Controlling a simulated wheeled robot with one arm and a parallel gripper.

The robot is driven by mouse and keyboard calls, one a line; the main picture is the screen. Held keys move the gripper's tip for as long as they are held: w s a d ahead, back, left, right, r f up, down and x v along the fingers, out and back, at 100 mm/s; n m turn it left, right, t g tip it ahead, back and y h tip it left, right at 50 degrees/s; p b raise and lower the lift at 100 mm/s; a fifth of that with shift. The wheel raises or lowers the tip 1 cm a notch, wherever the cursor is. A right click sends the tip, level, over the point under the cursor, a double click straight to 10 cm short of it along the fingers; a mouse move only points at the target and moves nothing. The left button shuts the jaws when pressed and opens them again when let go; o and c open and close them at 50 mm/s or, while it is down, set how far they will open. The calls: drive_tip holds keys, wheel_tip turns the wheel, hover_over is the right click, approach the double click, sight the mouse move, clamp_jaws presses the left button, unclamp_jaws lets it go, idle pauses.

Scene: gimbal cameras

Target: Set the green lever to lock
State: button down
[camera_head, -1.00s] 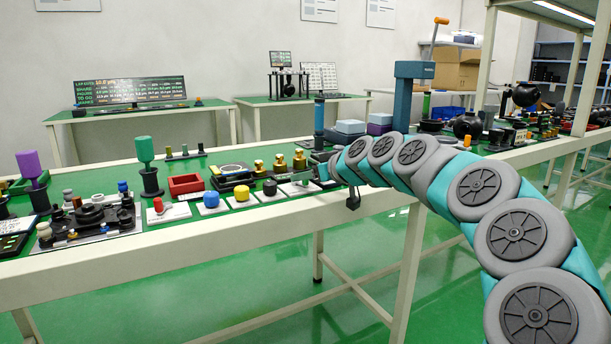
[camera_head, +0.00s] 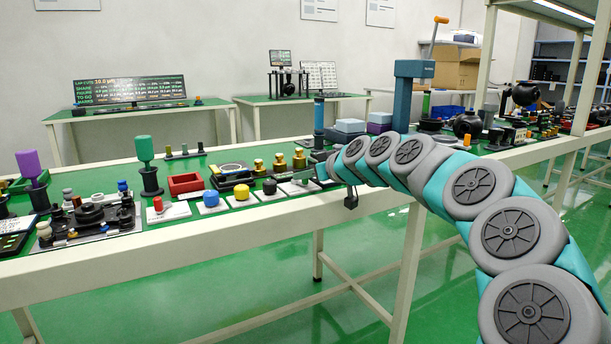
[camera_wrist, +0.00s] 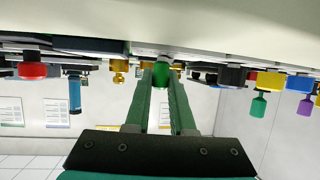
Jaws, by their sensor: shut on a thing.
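The green lever (camera_wrist: 162,74) shows in the wrist view as a small green knob, with a grey round part above it. That view is upside down. My gripper (camera_wrist: 161,80) has its two green fingers on either side of the lever, shut on it. In the head view my gripper (camera_head: 318,172) reaches in at the front edge of the green-topped bench (camera_head: 120,256), at the right end of a row of controls. The lever is small and partly hidden there, so its exact setting cannot be read.
Left of my gripper stand a black knob (camera_head: 269,186), a yellow knob (camera_head: 241,192), a blue knob (camera_head: 211,197) and a red button (camera_head: 158,204). Several brass weights (camera_head: 279,162) stand behind. A teal column (camera_head: 403,98) rises to the right.

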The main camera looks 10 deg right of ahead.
drive_tip(key=shift+w+d+n+y+b, duration=0.15)
drive_tip(key=shift+n+y+b, duration=0.3)
drive_tip(key=shift+b, duration=0.5)
drive_tip(key=shift+d+n+g+y+b, duration=0.1)
drive_tip(key=shift+n+g+y+b, duration=0.55)
drive_tip(key=shift+y, duration=0.1)
drive_tip(key=c, duration=0.8)
unclamp_jaws()
drive_tip(key=shift+o, duration=0.2)
drive_tip(key=v, duration=0.7)
drive_tip(key=shift+s+d+r, duration=0.2)
drive_tip(key=shift+s, duration=0.05)
